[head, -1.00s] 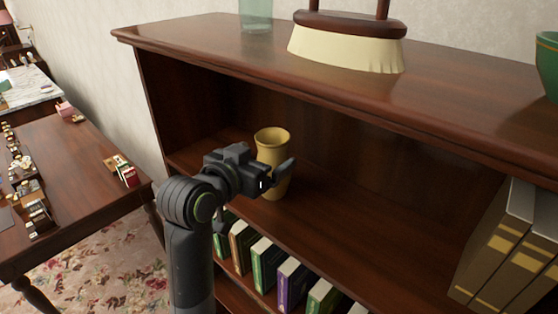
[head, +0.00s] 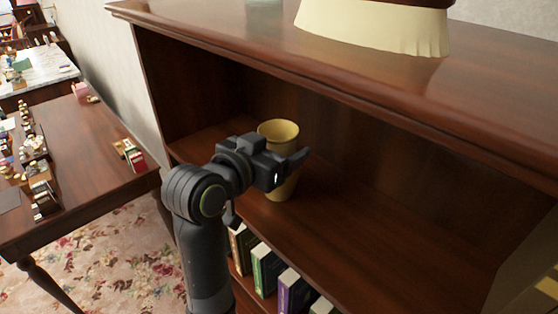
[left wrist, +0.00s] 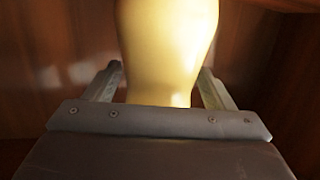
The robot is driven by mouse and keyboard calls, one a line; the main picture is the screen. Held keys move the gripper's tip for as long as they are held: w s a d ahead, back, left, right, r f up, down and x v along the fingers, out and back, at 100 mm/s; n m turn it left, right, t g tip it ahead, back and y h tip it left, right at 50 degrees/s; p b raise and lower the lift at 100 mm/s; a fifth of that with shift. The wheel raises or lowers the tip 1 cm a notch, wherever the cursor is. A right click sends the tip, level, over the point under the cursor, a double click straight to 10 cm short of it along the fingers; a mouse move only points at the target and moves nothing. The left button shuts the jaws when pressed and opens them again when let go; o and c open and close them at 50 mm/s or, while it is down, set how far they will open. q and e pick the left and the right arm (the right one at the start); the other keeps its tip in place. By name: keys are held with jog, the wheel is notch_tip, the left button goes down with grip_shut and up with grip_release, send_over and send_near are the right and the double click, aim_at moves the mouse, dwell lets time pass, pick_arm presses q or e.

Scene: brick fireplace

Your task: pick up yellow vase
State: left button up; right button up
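The yellow vase (head: 283,186) stands upright on the shelf inside the dark wooden bookcase. My left gripper (head: 290,167) is in front of it and hides its middle; the rim shows above and the base below. In the left wrist view the vase (left wrist: 168,45) fills the space between the two fingers of my left gripper (left wrist: 160,80). The fingers are spread, one on each side of it, and I cannot tell whether they touch it. My right gripper is not in view.
The bookcase top (head: 300,45) overhangs the shelf and carries a cream-based object (head: 375,30). Books (head: 265,268) stand on the shelf below. Shelf space right of the vase is clear. A wooden table (head: 90,170) with small items stands at the left.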

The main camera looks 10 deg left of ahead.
pick_arm(q)
jog(key=shift+w, duration=0.1)
jog(key=shift+c, duration=1.1)
jog(key=c, duration=0.5)
jog(key=shift+c, duration=0.4)
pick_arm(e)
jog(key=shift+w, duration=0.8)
pick_arm(q)
jog(key=shift+r, duration=0.1)
